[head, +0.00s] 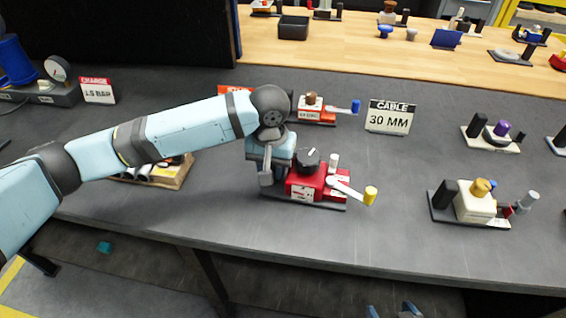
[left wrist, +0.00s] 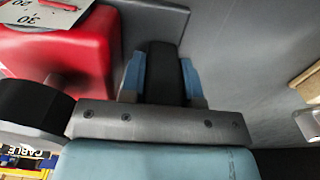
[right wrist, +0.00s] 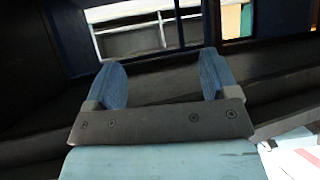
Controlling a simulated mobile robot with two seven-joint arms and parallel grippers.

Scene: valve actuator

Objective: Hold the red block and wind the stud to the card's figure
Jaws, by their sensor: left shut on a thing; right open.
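The red block (head: 303,186) sits on a dark base plate on the grey bench, with a black round knob (head: 308,159) on top. A pale crank arm with a yellow handle (head: 370,196) reaches out to its right. In the left wrist view the red block (left wrist: 85,45) carries a white plate with figures. My left gripper (left wrist: 163,75) is shut on a black upright post (left wrist: 165,70) beside the block; in the head view my arm hides that post. The card (head: 388,117) reads CABLE 30 MM. My right gripper (right wrist: 160,80) is open and empty; its fingertips show at the head view's bottom edge (head: 394,311).
A second red unit with a blue handle (head: 355,106) stands behind. A cream unit (head: 472,207) is to the right, with another unit (head: 491,136) farther back. A gauge (head: 56,69) and a 1.5 BAR card (head: 97,91) are at left. The bench front right of the yellow handle is clear.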

